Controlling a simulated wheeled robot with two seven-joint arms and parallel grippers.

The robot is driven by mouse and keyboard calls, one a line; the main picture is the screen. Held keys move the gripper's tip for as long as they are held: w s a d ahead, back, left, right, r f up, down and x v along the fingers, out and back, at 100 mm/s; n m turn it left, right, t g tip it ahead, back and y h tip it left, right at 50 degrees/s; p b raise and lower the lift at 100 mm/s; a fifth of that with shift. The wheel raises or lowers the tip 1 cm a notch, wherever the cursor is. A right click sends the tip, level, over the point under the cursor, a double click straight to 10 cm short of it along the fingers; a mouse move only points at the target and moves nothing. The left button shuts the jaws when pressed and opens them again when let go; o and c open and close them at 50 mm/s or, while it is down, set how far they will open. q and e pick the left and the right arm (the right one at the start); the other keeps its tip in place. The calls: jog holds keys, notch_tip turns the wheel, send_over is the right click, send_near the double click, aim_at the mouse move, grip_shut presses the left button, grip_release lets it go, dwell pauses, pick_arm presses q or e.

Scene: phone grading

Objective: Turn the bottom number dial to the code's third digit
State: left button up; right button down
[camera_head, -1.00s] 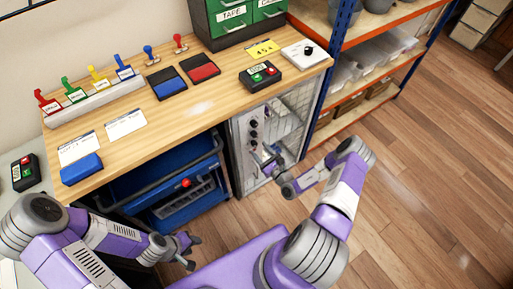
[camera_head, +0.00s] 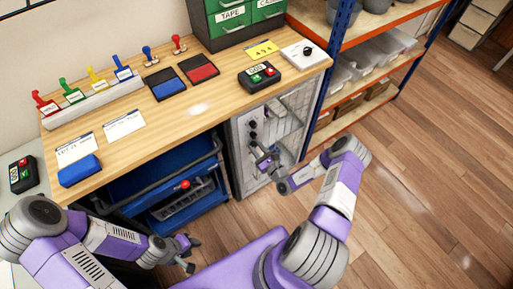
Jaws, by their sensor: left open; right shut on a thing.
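The cabinet (camera_head: 241,172) under the bench's right end has a light front panel with a column of dark dials. The upper dial (camera_head: 252,124) and the one below it (camera_head: 252,135) are clear of my gripper. My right gripper (camera_head: 259,151) is at the lower end of this column, shut on the bottom number dial, which its fingers mostly hide. The dial's digit cannot be read. A yellow note (camera_head: 262,49) with a handwritten code lies on the bench; its digits are too small to read surely. My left gripper (camera_head: 191,254) is open and empty, low in front of the blue cart.
The cabinet's mesh section (camera_head: 289,112) is right of the dials. A blue cart (camera_head: 150,182) stands under the bench to the left. A shelf rack's blue post (camera_head: 323,95) rises close to the right. The wooden floor (camera_head: 420,200) at right is clear.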

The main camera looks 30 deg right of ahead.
jog(key=shift+m, duration=0.4)
jog(key=m+p, duration=0.1)
jog(key=m, duration=0.3)
jog(key=shift+m, duration=0.3)
jog(key=m, duration=0.6)
jog(key=shift+f+p, duration=0.1)
jog(key=shift+p, duration=0.3)
jog(key=m, duration=0.7)
jog(key=shift+f, duration=0.1)
jog(key=m, duration=0.5)
jog(key=shift+m+h, duration=0.3)
jog(key=c, duration=0.9)
grip_release()
jog(key=shift+o, duration=0.2)
